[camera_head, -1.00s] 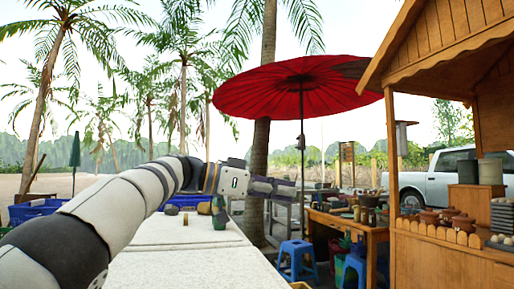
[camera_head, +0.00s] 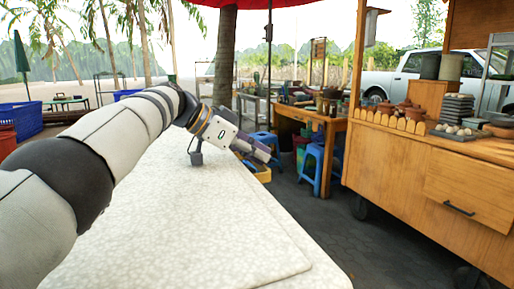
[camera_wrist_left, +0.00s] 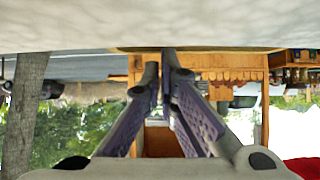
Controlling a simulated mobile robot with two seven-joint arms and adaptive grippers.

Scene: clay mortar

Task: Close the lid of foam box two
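A white, speckled, foam-like slab (camera_head: 185,215) fills the lower middle of the head view. A flat raised panel with a rounded corner lies on it; I cannot tell whether this is the lid of foam box two. My left gripper (camera_head: 262,151) is past the slab's right edge, pointing right and slightly down. In the left wrist view its fingers (camera_wrist_left: 166,75) come together at the tips with nothing seen between them. The white surface also shows along the top of that view (camera_wrist_left: 150,25), apart from the fingers. My right gripper is out of view.
A wooden food stall (camera_head: 430,180) stands at the right. A wooden table (camera_head: 318,125) and blue stools (camera_head: 318,160) stand beyond the gripper. A blue crate (camera_head: 22,118) is at the left. Dark paving is open between slab and stall.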

